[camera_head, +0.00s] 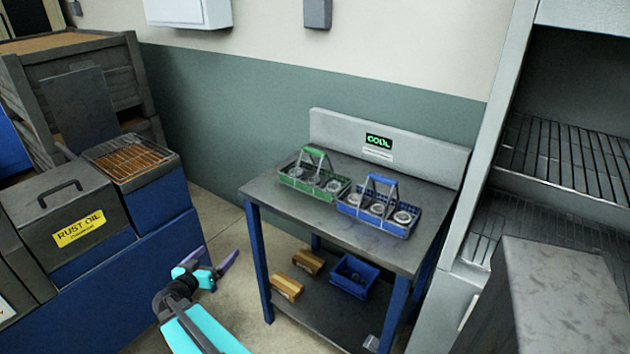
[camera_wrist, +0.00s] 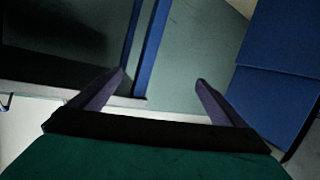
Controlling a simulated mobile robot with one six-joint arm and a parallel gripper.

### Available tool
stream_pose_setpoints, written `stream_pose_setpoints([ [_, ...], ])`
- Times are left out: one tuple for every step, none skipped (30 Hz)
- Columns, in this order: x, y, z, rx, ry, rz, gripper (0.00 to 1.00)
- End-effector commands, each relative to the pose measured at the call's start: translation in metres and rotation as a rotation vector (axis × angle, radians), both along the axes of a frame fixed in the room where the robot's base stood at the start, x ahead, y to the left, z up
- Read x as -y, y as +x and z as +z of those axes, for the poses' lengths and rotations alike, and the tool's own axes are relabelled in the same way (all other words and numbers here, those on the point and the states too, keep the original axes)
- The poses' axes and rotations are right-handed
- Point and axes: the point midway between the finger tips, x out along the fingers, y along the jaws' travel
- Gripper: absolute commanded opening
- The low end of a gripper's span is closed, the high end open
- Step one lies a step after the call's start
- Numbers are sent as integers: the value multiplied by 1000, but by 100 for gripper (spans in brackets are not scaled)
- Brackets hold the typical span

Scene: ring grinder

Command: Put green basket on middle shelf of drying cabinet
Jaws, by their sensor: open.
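The green basket (camera_head: 316,179) stands upright on the left half of a grey-topped table, with several metal rings in it and a raised handle. The drying cabinet (camera_head: 483,180) is at the right; a middle wire shelf (camera_head: 562,160) shows in it, and a lower rack (camera_head: 545,222) is partly hidden. My gripper (camera_head: 225,265) is open and empty, in front of the table's left side and below its top, apart from the basket. In the wrist view my open gripper (camera_wrist: 160,80) shows two dark fingers with nothing between them.
A blue basket (camera_head: 380,206) with rings stands close right of the green one. The table (camera_head: 285,205) has a raised back panel with a "COOL" sign (camera_head: 379,141). Its lower shelf holds wooden blocks (camera_head: 309,262) and a blue bin (camera_head: 354,275). A rust oil box (camera_head: 66,208) stands left.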

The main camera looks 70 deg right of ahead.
Motion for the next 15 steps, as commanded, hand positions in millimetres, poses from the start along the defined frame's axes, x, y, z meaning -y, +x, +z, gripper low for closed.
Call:
stream_pose_setpoints([
  [22, -4, 22, 26, -39, -17, 95],
  [32, -6, 34, 37, -63, -24, 95],
  [46, -10, 49, 51, -92, -34, 95],
  [56, -14, 61, 60, -114, -43, 95],
  [66, -18, 72, 68, -135, -51, 95],
  [79, -24, 87, 77, -162, -64, 95],
  [89, -29, 98, 84, -182, -73, 95],
  [98, -35, 108, 89, -200, -83, 95],
  [111, -43, 122, 94, -224, -98, 95],
  [119, -49, 132, 98, -242, -109, 95],
  [128, -56, 142, 99, -257, -121, 95],
  [140, -66, 155, 103, -278, -138, 95],
  [148, -74, 164, 106, -292, -150, 95],
  [156, -83, 173, 108, -305, -165, 95],
  [166, -94, 184, 111, -322, -184, 95],
])
